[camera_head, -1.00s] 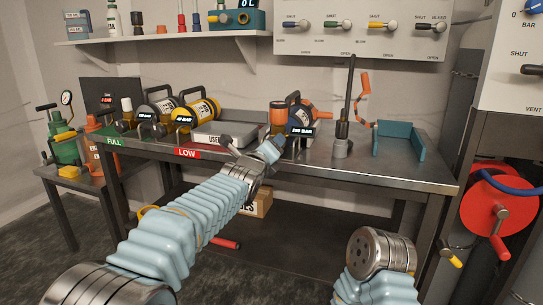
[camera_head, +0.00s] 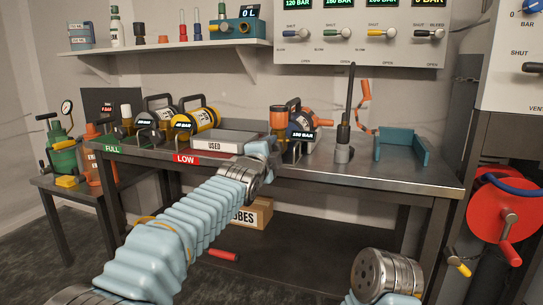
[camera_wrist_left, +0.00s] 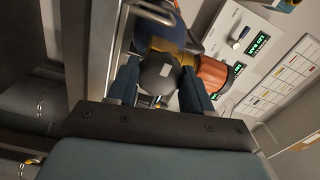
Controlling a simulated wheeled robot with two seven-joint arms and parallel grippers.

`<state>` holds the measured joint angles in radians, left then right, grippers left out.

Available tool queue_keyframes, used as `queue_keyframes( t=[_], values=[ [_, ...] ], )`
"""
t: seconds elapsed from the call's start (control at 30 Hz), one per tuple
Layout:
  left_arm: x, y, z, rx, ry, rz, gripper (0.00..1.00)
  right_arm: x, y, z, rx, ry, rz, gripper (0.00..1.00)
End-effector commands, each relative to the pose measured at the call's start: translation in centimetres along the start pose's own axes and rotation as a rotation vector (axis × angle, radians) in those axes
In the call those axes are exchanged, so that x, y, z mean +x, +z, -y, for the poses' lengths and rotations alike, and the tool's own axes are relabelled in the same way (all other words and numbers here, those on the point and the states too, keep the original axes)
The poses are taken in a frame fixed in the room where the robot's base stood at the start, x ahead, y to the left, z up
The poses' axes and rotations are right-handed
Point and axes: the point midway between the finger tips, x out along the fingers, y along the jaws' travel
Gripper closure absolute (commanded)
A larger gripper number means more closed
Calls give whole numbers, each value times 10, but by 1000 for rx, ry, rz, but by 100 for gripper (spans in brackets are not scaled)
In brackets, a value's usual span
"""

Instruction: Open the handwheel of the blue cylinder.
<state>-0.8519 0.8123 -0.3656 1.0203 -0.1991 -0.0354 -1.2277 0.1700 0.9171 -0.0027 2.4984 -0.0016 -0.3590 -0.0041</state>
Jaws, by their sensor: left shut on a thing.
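The blue cylinder (camera_head: 301,119) lies in a rack on the metal bench in the head view, with a black handle above it and a tag reading about 150 BAR in front. My left gripper (camera_head: 272,149) is at its near left end. In the left wrist view a dark round handwheel (camera_wrist_left: 158,76) with a pale mark sits between the two blue fingers of my left gripper (camera_wrist_left: 157,88), which is shut on it. Fingers and wrist hide the handwheel in the head view. My right gripper is out of view; only my right wrist shows.
Yellow (camera_head: 203,119) and black-and-white cylinders lie at the back left of the bench. A white USED tray (camera_head: 228,138) is left of the gripper. A dark upright lever (camera_head: 344,130) and teal bracket (camera_head: 402,150) stand to the right.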

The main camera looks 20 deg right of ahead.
Motion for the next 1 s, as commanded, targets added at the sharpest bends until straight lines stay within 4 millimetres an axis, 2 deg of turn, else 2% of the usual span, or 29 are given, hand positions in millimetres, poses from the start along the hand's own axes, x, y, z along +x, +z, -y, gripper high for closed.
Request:
queue_keyframes(
  t=[0.43, 1.0],
  values=[
    [0, 1, -3, -422, 1, 2, 80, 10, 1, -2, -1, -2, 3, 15],
    [0, 0, -3, -963, 3, 3, 80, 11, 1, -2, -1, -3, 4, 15]
  ],
)
